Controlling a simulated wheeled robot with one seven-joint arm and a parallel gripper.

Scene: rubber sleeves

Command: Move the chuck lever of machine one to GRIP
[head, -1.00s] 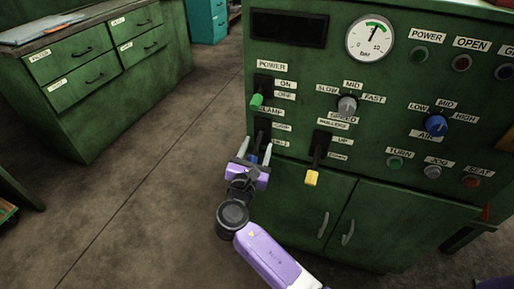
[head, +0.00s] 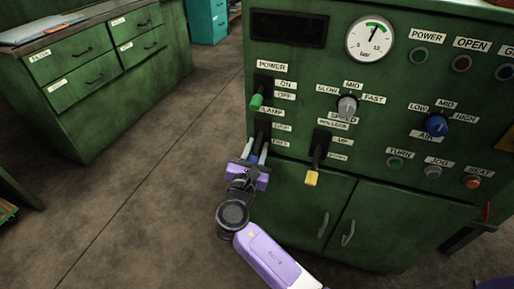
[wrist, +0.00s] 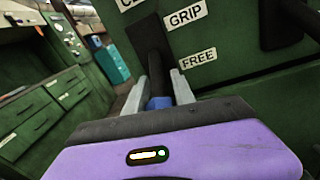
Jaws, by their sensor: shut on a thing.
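The chuck lever is a dark lever with a blue tip (wrist: 158,103), in a dark slot on the green machine panel. In the wrist view, GRIP (wrist: 187,15) is the upper label and FREE (wrist: 198,58) the lower one. The lever hangs down, its tip lower than FREE in the picture. My gripper (wrist: 159,92) is shut on the lever near its blue tip, one grey finger on each side. In the head view my gripper (head: 257,151) is at the lower left of the panel and hides much of the lever.
A green-tipped POWER lever (head: 256,100) is just above. A yellow-tipped ROLLERS lever (head: 312,178) is close on the right. Cabinet doors (head: 340,215) lie below the panel. Open floor (head: 130,190) lies to the left, before a green drawer bench (head: 95,75).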

